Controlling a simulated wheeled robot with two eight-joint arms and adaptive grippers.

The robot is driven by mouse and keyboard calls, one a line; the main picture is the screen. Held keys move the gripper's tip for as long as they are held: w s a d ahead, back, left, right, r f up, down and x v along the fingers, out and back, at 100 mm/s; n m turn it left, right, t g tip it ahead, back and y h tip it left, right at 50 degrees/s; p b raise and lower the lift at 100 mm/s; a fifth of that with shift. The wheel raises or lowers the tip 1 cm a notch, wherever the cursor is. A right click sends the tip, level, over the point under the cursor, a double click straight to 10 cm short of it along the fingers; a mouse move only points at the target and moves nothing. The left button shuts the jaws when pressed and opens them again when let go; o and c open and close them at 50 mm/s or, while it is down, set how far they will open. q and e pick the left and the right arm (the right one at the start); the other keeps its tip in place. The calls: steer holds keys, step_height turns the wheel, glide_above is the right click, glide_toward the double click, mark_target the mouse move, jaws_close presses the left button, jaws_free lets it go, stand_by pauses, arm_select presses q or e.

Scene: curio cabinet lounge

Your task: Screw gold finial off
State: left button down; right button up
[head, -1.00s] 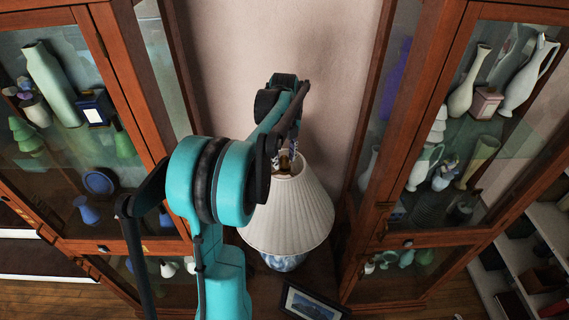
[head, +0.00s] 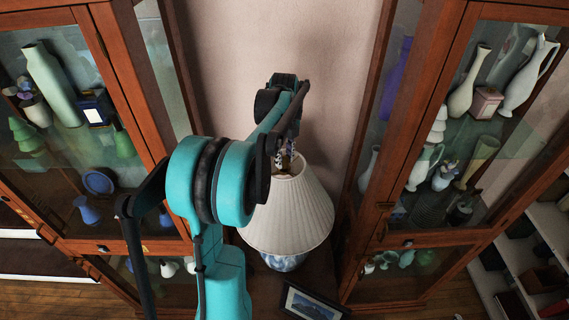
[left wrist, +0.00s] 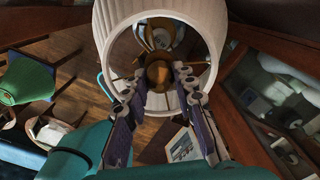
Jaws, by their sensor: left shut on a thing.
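The table lamp has a white pleated shade (head: 290,212) and a blue-and-white base (head: 285,262), and it stands upright between the cabinets. My left gripper (head: 284,158) reaches down from above to the open top of the shade. In the left wrist view, the gold finial (left wrist: 158,78) sits in the middle of the shade's round opening. The two fingers of my left gripper (left wrist: 161,73) close in on it from both sides, and it is shut on the finial. In the head view, the fingers and my arm mostly hide the finial. My right gripper is not in view.
Glass-fronted wooden cabinets with vases stand close on the left (head: 140,130) and right (head: 368,215). A framed picture (head: 312,302) lies in front of the lamp. The bare wall (head: 335,60) is just behind. A green lampshade (left wrist: 28,80) shows in the left wrist view.

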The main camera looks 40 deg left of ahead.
arm_select(q)
steer(key=n, duration=1.4)
steer(key=shift+n, duration=0.4)
steer(key=n, duration=0.6)
steer(key=shift+r, duration=0.1)
steer(key=n, duration=0.5)
steer(key=shift+n, duration=0.4)
steer(key=c, duration=1.3)
jaws_free()
steer(key=shift+c, duration=0.2)
